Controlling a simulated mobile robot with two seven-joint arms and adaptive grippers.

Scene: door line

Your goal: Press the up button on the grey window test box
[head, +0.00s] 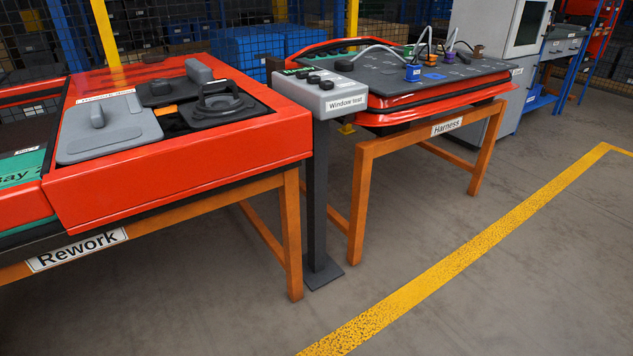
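The grey window test box (333,94) stands on a dark post between the rework table and the harness table. Its front carries a white "Window test" label (346,104). Black buttons (320,82) sit on its top face, with small green marks behind them. Which button is the up button is too small to tell. Neither of my grippers shows in the head view.
The red rework door panel (235,148) lies on an orange-legged table at the left. The harness table (440,121) with a red panel and several cable plugs is right of the box. Open grey floor (400,250) with a yellow line (470,248) lies in front.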

